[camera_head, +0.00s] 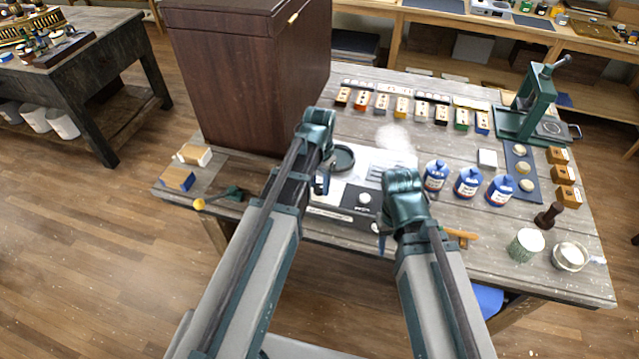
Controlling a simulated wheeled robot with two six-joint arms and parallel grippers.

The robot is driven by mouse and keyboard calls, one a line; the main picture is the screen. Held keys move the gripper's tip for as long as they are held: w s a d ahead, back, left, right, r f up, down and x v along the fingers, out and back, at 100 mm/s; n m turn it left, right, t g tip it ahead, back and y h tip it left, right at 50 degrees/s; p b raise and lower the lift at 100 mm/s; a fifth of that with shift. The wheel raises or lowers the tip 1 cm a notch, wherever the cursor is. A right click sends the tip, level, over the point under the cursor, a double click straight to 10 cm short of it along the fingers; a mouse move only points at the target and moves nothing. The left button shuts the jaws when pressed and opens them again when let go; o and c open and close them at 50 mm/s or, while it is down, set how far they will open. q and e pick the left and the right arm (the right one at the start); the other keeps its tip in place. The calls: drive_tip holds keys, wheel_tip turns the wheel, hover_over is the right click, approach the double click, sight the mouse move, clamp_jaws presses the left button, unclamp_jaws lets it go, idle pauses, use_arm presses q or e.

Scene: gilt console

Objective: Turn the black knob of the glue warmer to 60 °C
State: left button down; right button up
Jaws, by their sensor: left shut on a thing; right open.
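The glue warmer (355,202) stands near the table's front edge, between my two arms. It has a pale top, a dark front panel and a small round white part on that panel. My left gripper (321,186) is at the left of the warmer's front panel, shut on what looks like the black knob. My own gripper and arm hide most of the knob, and its setting cannot be read. My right gripper (381,240) is open and empty, low at the right end of the warmer, by the table's front edge.
A tall dark wooden cabinet (235,85) stands at the left of the table. Several blue bottles (468,182) stand to the right of the warmer. An orange-handled tool (460,234) lies near my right wrist. A green press (535,105) stands at the back right.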

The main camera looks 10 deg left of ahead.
sight(320, 188)
use_arm(q)
drive_tip(key=shift+c, duration=2.2)
unclamp_jaws()
drive_tip(key=shift+r, duration=0.1)
wheel_tip(320, 188, up, 14)
drive_tip(key=p, duration=1.3)
drive_tip(key=shift+f+p, duration=0.2)
drive_tip(key=shift+p, duration=0.2)
drive_tip(key=shift+f, duration=0.1)
drive_tip(key=s+d+f+b, duration=0.5)
drive_tip(key=s+f+b, duration=0.2)
drive_tip(key=f+b, duration=0.2)
drive_tip(key=s+d+f+n+y+b, duration=0.1)
drive_tip(key=s+d+f+b, duration=0.4)
drive_tip(key=s+f+b, duration=0.2)
drive_tip(key=shift+s+f+b, duration=0.3)
drive_tip(key=shift+f+b, duration=0.65)
drive_tip(key=shift+b, duration=0.2)
